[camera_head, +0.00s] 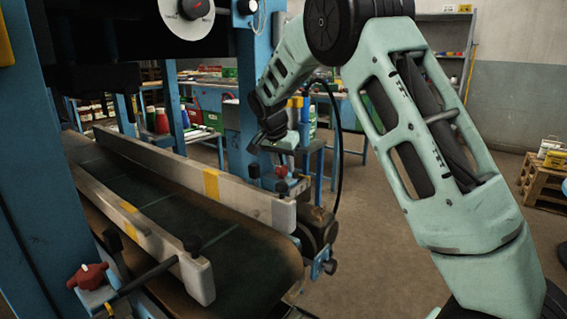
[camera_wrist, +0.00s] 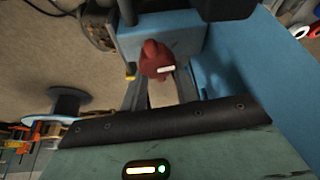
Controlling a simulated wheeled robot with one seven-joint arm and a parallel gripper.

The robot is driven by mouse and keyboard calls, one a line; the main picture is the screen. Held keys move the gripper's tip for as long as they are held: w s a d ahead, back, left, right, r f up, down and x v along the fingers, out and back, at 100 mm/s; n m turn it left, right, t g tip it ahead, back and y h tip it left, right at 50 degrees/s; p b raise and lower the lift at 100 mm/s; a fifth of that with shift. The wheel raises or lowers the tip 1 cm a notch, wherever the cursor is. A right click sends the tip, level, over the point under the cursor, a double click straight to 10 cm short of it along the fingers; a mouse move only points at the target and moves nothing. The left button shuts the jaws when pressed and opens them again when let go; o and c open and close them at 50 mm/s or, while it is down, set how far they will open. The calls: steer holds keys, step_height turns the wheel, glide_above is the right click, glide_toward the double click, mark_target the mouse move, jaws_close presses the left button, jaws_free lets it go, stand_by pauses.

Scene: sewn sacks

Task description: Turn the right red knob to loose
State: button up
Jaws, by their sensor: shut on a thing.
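The right red knob (camera_wrist: 154,58) shows in the wrist view, mounted on a blue block, with a small white mark on its near side. My gripper (camera_wrist: 158,76) is shut on this knob, one finger on each side of it. The left red knob (camera_head: 88,276) sits on a bracket at the near left of the conveyor, apart from my gripper.
The conveyor belt (camera_head: 150,205) runs between two grey guide rails (camera_head: 236,192) with yellow marks. A blue post (camera_head: 252,95) stands close to my wrist. A black cable hangs beside my arm. Open floor (camera_head: 370,235) lies right of the conveyor; a wooden pallet (camera_head: 543,182) is farther right.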

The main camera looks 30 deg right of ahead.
steer(key=n+t+y+p, duration=0.1)
steer(key=n, duration=0.3)
steer(key=shift+w+r+p, duration=0.1)
steer(key=shift+r+p, duration=0.05)
steer(key=shift+p, duration=0.15)
steer(key=n+p, duration=0.1)
steer(key=n, duration=0.1)
steer(key=n+t+y+p, duration=0.1)
steer(key=n+p, duration=0.1)
steer(key=shift+w+a+n+y, duration=0.1)
steer(key=shift+a+n+y, duration=0.1)
steer(key=shift+n+y, duration=0.15)
steer(key=n+p, duration=0.1)
steer(key=n+y+p, duration=0.1)
steer(key=n, duration=0.1)
steer(key=n+y+p, duration=0.1)
steer(key=n, duration=0.1)
steer(key=shift+a+p, duration=0.25)
steer(key=shift+p, duration=0.1)
steer(key=shift+a+n+y+p, duration=0.15)
steer(key=shift+n+y+p, duration=0.3)
steer(key=shift+n+p, duration=0.6)
steer(key=shift+f+n, duration=0.25)
steer(key=shift+n, duration=0.15)
steer(key=o, duration=0.9)
